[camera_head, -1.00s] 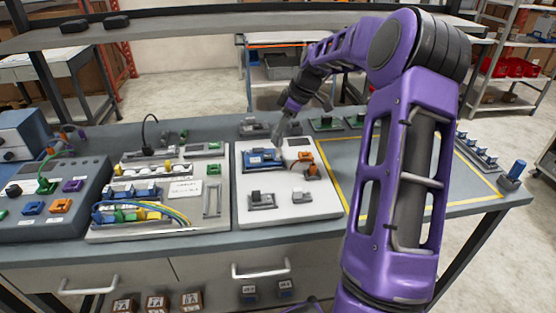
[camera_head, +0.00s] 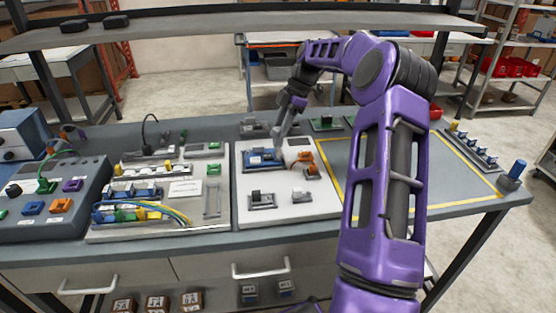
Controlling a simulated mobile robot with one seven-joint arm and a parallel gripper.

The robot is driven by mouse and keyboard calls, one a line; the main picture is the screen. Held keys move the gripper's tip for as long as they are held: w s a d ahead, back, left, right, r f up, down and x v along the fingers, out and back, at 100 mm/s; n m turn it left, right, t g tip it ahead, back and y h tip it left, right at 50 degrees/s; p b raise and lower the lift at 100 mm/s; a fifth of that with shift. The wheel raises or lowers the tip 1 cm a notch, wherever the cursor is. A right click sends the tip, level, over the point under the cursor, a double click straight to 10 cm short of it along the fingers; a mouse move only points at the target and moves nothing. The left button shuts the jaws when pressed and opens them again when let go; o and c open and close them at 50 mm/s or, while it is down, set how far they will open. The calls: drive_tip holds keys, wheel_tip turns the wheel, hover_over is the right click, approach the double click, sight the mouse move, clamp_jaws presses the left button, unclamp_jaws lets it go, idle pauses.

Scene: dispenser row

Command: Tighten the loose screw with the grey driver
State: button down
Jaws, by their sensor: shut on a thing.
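My gripper (camera_head: 286,112) is above the white panel (camera_head: 320,209) in the middle of the bench. It is shut on a slim grey tool, which looks like the grey driver (camera_head: 279,130). The driver points down, slightly tilted, with its lower end at the right part of a blue module (camera_head: 258,160) on the panel. I cannot tell whether its tip touches anything. The loose screw is too small to make out, or hidden by the driver.
An orange part (camera_head: 306,158) sits right of the blue module. Two small grey fixtures (camera_head: 262,200) stand at the panel's front. A board with coloured wires (camera_head: 160,218) lies to the left. A yellow-outlined area (camera_head: 465,190) on the right is largely clear. A shelf (camera_head: 230,28) spans the back.

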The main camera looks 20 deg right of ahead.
drive_tip(key=shift+f, duration=0.2)
drive_tip(key=shift+f, duration=0.4)
idle(0.3)
